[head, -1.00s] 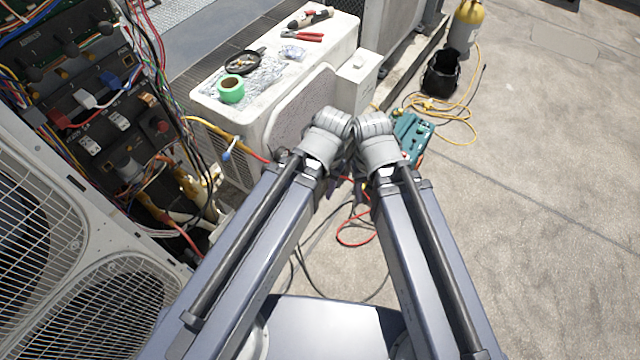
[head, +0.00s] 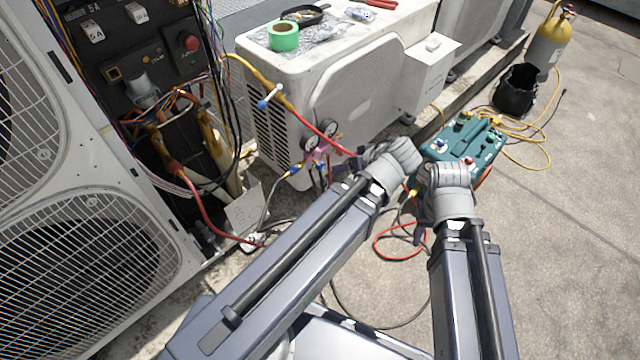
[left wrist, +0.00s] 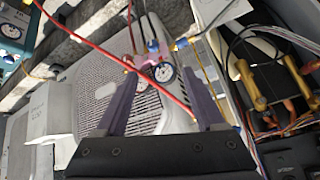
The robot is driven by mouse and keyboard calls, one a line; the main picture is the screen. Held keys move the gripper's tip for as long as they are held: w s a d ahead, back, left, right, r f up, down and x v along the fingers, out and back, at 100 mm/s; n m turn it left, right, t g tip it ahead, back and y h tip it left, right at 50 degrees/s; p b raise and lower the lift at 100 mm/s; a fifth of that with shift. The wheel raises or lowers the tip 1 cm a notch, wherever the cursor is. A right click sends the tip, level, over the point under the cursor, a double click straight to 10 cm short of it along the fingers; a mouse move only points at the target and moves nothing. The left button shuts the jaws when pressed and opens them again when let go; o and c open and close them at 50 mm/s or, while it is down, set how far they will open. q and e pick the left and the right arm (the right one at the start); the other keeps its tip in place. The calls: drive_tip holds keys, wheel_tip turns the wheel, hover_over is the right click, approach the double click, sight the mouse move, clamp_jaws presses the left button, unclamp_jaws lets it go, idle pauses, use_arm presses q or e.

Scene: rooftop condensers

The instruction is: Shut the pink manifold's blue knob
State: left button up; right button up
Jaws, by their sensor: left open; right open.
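The pink manifold (head: 320,153) with its two round gauges hangs low at the near end of the white condenser, left of my left wrist. In the left wrist view the pink manifold (left wrist: 155,57) and a gauge (left wrist: 165,72) show between the finger tips of my open left gripper (left wrist: 160,78). Blue parts show beside it, but I cannot tell surely which is the blue knob or how it is turned. In the head view my left gripper's fingers are mostly hidden by its wrist. My right gripper (head: 422,228) is open and empty, low over the ground, right of the manifold.
A red hose (left wrist: 110,52) crosses the left wrist view near the fingers. The white condenser (head: 350,95) carries green tape (head: 283,36). A teal pump (head: 465,143) stands on the ground beyond my right wrist. An open wiring panel (head: 150,60) is at left. Free concrete lies right.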

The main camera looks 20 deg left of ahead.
use_arm(q)
drive_tip(key=w+a+f+n+t+y+b, duration=0.25)
drive_tip(key=a+f+n+b, duration=0.2)
drive_tip(key=f+b, duration=0.65)
drive_tip(key=n+t+y+b, duration=0.25)
drive_tip(key=n+b, duration=0.35)
drive_tip(key=b, duration=0.7)
approach(318, 164)
drive_tip(key=shift+w+a+f+g, duration=0.15)
drive_tip(key=shift+w+a+f, duration=0.15)
drive_tip(key=shift+w+f, duration=0.15)
drive_tip(key=shift+w+a+f+g, duration=0.15)
drive_tip(key=shift+w+a+f, duration=0.2)
drive_tip(key=shift+w, duration=0.2)
use_arm(e)
wheel_tip(318, 164, down, 27)
drive_tip(key=shift+w+a, duration=0.1)
